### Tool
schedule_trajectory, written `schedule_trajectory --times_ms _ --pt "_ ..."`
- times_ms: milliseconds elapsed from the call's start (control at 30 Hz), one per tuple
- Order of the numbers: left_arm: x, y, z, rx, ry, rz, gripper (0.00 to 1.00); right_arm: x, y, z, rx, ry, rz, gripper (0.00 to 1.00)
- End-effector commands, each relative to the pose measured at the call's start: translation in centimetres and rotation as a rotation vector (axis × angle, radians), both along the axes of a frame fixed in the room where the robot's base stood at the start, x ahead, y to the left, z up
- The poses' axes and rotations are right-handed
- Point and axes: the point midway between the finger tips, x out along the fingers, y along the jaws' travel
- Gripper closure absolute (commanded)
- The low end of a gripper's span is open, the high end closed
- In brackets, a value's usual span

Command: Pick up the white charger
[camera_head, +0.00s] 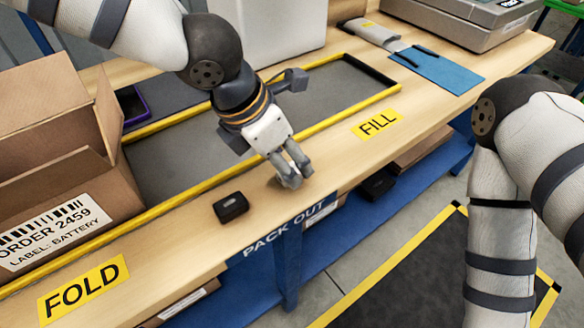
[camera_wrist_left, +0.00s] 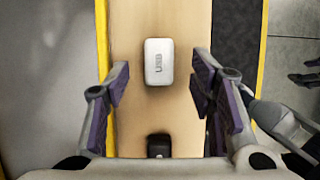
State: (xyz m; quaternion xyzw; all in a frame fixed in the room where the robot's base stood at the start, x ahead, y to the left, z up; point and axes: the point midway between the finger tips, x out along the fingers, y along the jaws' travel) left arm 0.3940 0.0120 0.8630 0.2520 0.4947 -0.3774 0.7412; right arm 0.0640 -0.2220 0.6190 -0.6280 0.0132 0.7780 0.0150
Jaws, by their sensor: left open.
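The white charger (camera_wrist_left: 159,62) is a small rounded block marked USB. It lies on the wooden table strip in the left wrist view, ahead of and between the lines of my left fingers. In the head view I cannot see it; my left gripper likely hides it. My left gripper (camera_head: 291,174) points down over the bench's front strip. In the left wrist view its two purple-padded fingers (camera_wrist_left: 161,88) are wide apart with nothing between them. My right arm shows at the right of the head view, but its gripper is out of frame.
A small black box (camera_head: 230,207) sits on the strip left of my left gripper; it also shows low in the left wrist view (camera_wrist_left: 159,146). A yellow-edged grey recess (camera_head: 345,88) lies behind. An open carton (camera_head: 55,175) stands left. The strip near the FILL label (camera_head: 376,124) is clear.

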Motion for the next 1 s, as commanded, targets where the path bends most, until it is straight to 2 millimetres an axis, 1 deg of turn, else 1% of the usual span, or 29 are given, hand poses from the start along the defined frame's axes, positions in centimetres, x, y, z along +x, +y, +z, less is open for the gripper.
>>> schedule_trajectory --times_ms 33,133,367,467,500,600,867,967,1000 --pt "0.2 -0.2 -1.3 0.003 0.007 -0.002 0.50 -0.3 0.0 -0.3 0.000 0.012 0.000 0.60" --pt "0.5 -0.7 -2.4 0.003 0.003 -0.001 0.50 -0.5 0.0 -0.5 0.000 0.019 0.000 0.60" --pt "0.6 -0.8 -2.4 0.000 -0.002 0.001 0.50 -0.5 0.0 -0.5 0.000 0.017 0.000 0.60" --pt "0.6 -0.8 -2.4 0.000 -0.002 0.001 0.70 -0.5 0.0 -0.5 0.000 0.016 0.000 0.60" --pt "0.6 -0.8 -2.4 0.000 -0.002 0.001 0.79 -0.5 0.0 -0.5 0.000 0.016 0.000 0.60" --pt "0.6 -0.8 -2.4 0.000 -0.001 0.000 1.00 -0.5 0.0 -0.5 0.000 0.016 0.000 0.60" --pt "0.6 -0.7 -2.4 0.000 -0.002 0.001 1.00 -0.5 0.0 -0.5 0.000 0.017 0.000 0.60" --pt "0.7 -0.8 -1.9 -0.001 -0.002 0.002 1.00 -0.4 0.0 -0.4 0.000 0.014 0.000 0.60" --pt "0.7 -0.8 -1.5 -0.001 -0.004 0.002 1.00 -0.3 0.0 -0.3 0.000 0.012 0.000 0.60"
